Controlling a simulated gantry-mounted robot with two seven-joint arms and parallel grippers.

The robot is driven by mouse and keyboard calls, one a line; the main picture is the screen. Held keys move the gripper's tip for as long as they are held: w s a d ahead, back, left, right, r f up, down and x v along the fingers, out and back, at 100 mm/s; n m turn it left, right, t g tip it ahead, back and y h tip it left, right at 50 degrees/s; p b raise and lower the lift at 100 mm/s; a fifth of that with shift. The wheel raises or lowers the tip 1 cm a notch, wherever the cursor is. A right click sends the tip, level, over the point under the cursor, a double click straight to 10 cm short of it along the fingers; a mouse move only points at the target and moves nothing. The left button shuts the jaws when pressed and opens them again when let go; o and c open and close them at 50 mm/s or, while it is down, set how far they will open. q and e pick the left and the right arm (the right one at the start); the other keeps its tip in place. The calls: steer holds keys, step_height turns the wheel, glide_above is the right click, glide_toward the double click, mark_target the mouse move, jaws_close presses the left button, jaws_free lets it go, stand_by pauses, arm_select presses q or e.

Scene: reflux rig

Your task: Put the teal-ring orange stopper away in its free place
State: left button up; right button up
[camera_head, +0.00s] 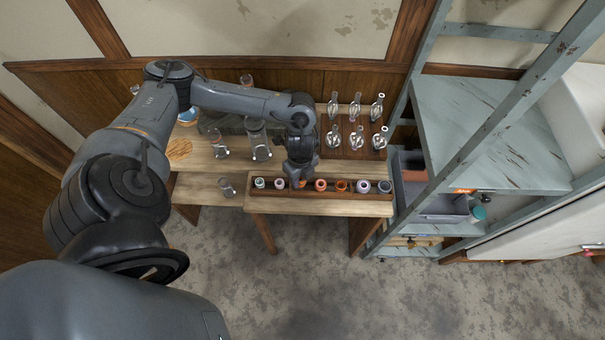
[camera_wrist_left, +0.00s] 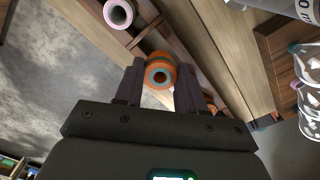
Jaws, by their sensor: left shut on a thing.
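In the head view my left gripper (camera_head: 301,183) points down over the left-middle part of the long wooden rack (camera_head: 320,201) and mostly hides the stopper. I cannot tell whether the stopper's lower end is inside a rack place or above it. Other stoppers stand in a row in the rack: pale ones at left, then a red-orange one (camera_head: 320,184), a brown-orange one (camera_head: 341,186), and a lilac one (camera_head: 363,186).
Glass cylinders (camera_head: 259,146) stand behind on the left, and a small glass (camera_head: 227,187) stands left of the rack. A blue-grey shelf (camera_head: 490,150) with a grey bin bounds the right.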

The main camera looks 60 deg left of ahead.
mark_target(301, 182)
stand_by(0.3)
arm_select(q)
steer(key=shift+p, duration=0.45)
steer(key=shift+f, duration=0.1)
steer(key=shift+f+b, duration=0.6)
steer(key=shift+f, duration=0.55)
steer(key=shift+f, duration=0.45)
